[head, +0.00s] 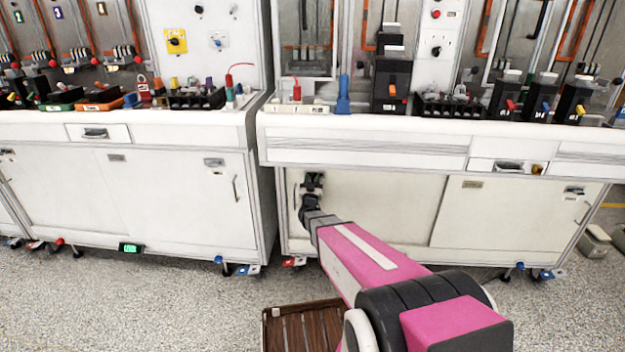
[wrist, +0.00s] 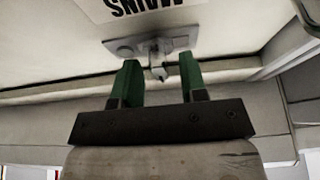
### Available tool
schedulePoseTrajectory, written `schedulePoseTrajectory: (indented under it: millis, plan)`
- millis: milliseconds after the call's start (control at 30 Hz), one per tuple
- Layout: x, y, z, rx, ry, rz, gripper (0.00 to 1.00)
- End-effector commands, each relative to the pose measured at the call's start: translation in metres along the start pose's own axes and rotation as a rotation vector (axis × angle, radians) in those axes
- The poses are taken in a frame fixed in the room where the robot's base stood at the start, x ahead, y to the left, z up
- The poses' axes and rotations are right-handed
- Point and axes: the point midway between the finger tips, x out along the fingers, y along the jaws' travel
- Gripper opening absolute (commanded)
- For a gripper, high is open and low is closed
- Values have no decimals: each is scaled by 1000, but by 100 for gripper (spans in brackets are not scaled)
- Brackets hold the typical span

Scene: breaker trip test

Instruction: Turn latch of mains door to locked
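The mains door (head: 385,205) is a pale sliding or hinged panel on the lower left of the right bench in the head view. In the wrist view, a "MAINS" label (wrist: 140,6) appears upside down beside a grey metal latch plate (wrist: 122,46). A small turn latch (wrist: 157,62) stands out from the plate. My gripper (head: 312,180) is at the door's upper left and hides the latch in the head view. In the wrist view my gripper (wrist: 161,72) has its green fingers apart, with the latch between the tips; I see no finger touching it.
The bench top (head: 350,124) overhangs the door and carries breakers. Another white cabinet (head: 170,190) stands to the left. A brown slatted pallet (head: 305,328) lies on the floor below my arm. Small levelling feet and coloured tags line the cabinet bottoms.

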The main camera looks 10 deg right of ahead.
Motion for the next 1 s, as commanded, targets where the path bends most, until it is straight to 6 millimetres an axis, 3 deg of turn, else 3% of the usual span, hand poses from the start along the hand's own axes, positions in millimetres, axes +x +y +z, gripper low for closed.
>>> schedulePoseTrajectory:
  millis: [400,433,533,567,1000]
  plan:
    - [9,0,0,0,-2,-1,39]
    - [9,0,0,0,-1,-1,36]
    - [9,0,0,0,-1,-1,4]
    - [9,0,0,0,-1,-1,0]
    - [9,0,0,-55,-1,-23,0]
